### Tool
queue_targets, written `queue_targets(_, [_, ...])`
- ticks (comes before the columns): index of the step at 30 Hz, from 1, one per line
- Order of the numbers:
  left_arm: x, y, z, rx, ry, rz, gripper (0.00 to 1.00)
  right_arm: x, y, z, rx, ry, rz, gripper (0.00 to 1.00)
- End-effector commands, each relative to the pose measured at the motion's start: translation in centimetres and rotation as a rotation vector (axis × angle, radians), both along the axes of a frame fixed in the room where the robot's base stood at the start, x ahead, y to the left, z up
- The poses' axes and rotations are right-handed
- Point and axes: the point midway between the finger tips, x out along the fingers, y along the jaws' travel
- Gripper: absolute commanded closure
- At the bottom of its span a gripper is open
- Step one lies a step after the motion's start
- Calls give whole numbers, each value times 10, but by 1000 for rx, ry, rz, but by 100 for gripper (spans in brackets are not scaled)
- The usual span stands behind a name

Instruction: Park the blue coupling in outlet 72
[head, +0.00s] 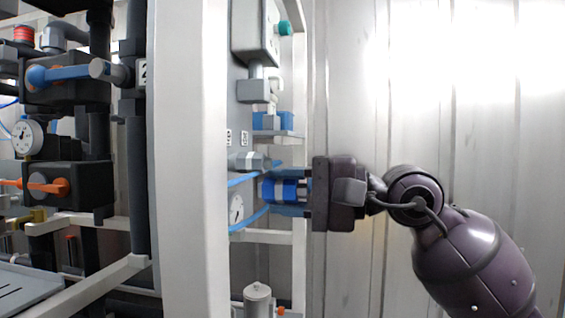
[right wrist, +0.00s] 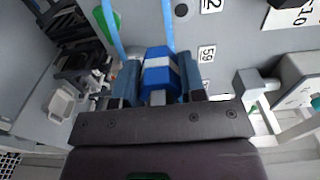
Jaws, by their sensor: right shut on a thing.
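The blue coupling (head: 278,190), with a pale band, is between the fingers of my right gripper (head: 292,191), beside the grey panel. In the right wrist view the coupling (right wrist: 161,68) sits between the two fingers of my right gripper (right wrist: 158,85), which is shut on it. A dark round hole (right wrist: 181,10) shows in the panel beyond, near a partly cut-off label ending in 2 (right wrist: 211,5). I cannot tell whether this is outlet 72. The coupling's far end is hidden. My left gripper is out of view.
Two blue hoses (head: 246,220) run by the coupling. A grey fitting (head: 248,162) sticks out just above it, and a gauge (head: 236,208) is below left. A white post (head: 190,150) stands left. A label 59 (right wrist: 207,54) is on the panel. Right of my arm is bare wall.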

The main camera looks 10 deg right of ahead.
Motion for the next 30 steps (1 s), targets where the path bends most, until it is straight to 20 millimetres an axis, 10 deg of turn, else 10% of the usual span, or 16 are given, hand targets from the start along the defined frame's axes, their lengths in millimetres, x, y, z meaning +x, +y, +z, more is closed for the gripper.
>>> queue_targets(6, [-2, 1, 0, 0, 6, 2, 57, -11, 6, 29, 0, 1, 26, 100])
queue_targets(30, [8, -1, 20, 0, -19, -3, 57, -4, 30, 32, 3, 1, 27, 100])
